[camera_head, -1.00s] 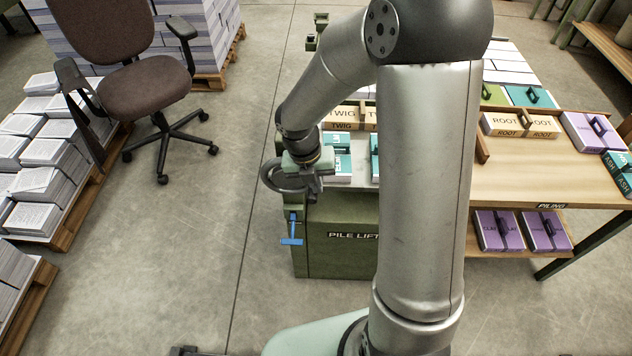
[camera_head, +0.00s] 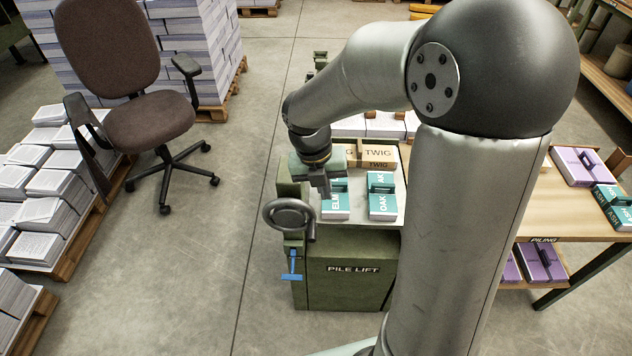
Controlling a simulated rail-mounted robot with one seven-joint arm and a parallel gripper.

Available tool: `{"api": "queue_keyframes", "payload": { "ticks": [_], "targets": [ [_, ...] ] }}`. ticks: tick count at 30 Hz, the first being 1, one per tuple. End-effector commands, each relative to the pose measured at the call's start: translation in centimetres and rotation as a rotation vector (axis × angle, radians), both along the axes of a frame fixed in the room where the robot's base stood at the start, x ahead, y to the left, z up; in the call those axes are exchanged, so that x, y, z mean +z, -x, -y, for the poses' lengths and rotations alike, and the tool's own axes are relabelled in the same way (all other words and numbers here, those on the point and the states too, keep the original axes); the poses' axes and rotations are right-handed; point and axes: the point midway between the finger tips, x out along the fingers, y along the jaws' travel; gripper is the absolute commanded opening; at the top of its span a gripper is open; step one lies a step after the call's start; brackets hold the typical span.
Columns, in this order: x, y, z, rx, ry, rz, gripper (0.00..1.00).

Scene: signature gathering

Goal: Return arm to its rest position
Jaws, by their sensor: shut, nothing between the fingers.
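My arm rises from the bottom of the head view, bends at a dark elbow at the upper right, and reaches back left and down. My gripper (camera_head: 324,192) is at its end, pointing down, shut and empty. It is over the left part of the green pile lift (camera_head: 350,275), in front of part of the ELM stack (camera_head: 336,207). I cannot tell how high it is above the stack. The grey handwheel (camera_head: 289,217) is just left of and below the gripper, with a blue lever (camera_head: 291,265) under it.
An OAK stack (camera_head: 382,201) and TWIG blocks (camera_head: 379,156) are also on the lift. The piling table (camera_head: 560,215) with purple and teal stacks is at the right, partly behind my arm. An office chair (camera_head: 150,122) and paper pallets are at the left. Floor between is clear.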

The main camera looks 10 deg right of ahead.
Motion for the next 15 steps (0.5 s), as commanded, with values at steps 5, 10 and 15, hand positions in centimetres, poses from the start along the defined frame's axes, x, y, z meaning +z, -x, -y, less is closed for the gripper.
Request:
{"api": "queue_keyframes", "payload": {
  "ticks": [5, 10, 15],
  "targets": [
    [0.3, 0.0, 0.0, -0.001, 0.0, 0.0, 0.0],
    [0.7, 0.8, 0.2, -0.125, 0.01, 0.027, 0.0],
    [2.4, 3.9, 0.7, -0.615, 0.029, 0.132, 0.0]
  ]
}}
